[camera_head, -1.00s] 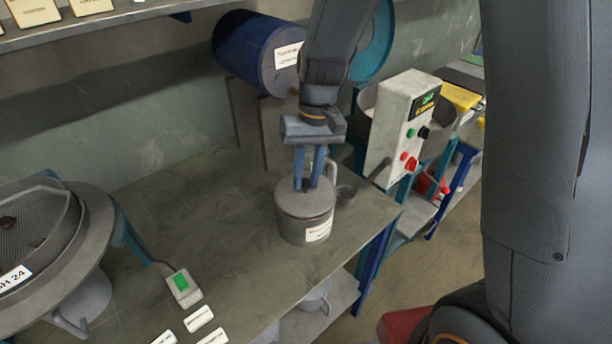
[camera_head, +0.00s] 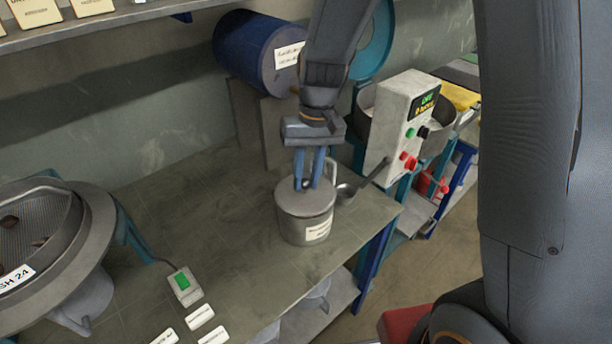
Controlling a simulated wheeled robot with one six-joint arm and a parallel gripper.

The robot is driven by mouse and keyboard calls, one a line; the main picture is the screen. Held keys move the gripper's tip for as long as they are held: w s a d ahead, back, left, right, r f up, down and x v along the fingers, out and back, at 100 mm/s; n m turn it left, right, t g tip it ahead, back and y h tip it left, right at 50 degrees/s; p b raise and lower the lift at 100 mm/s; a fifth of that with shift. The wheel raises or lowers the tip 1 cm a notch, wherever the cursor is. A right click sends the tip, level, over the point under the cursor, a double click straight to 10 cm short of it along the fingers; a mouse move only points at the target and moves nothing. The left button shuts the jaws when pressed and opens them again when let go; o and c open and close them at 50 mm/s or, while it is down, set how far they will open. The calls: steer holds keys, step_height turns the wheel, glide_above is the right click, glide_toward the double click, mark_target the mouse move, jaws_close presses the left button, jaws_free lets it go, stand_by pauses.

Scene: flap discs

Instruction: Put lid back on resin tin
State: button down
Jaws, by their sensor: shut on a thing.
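The resin tin (camera_head: 296,230) is a grey metal can with a white label and a handle at its back right. It stands upright on the grey bench. The round grey lid (camera_head: 287,203) lies level over the tin's mouth. I cannot tell whether it is fully seated. My gripper (camera_head: 308,184) points down from above, its blue fingers shut on the lid's small dark knob. The knob is partly hidden between the fingers.
A scoop (camera_head: 348,190) lies just right of the tin, near the control box (camera_head: 402,125). A round sieve (camera_head: 75,215) stands at the left, with a green-button switch (camera_head: 184,286) and white cards (camera_head: 200,317) near the front edge. The bench (camera_head: 215,215) left of the tin is clear.

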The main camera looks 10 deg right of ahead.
stand_by(0.3)
steer(key=c, duration=0.9)
jaws_free()
steer(key=shift+c, duration=0.2)
steer(key=shift+r, duration=0.1)
steer(key=shift+r+p, duration=1.9)
steer(key=shift+r, duration=0.3)
steer(key=shift+r+p, duration=0.4)
steer(key=shift+r, duration=0.8)
jaws_close()
steer(key=shift+f, duration=0.25)
